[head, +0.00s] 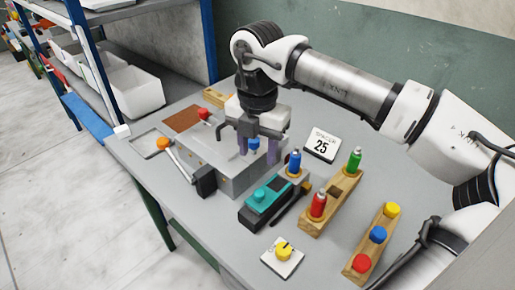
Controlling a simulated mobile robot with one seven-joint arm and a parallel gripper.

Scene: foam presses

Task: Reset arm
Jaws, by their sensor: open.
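My arm reaches in from the right over the grey table. My gripper (258,150) points down with its fingers apart. It is over the grey metal block (228,180). A blue knob (254,144) shows by the fingers. I cannot tell whether the fingers touch it. A red knob (204,114) stands at the back of the block.
Another has coloured knobs (377,234).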

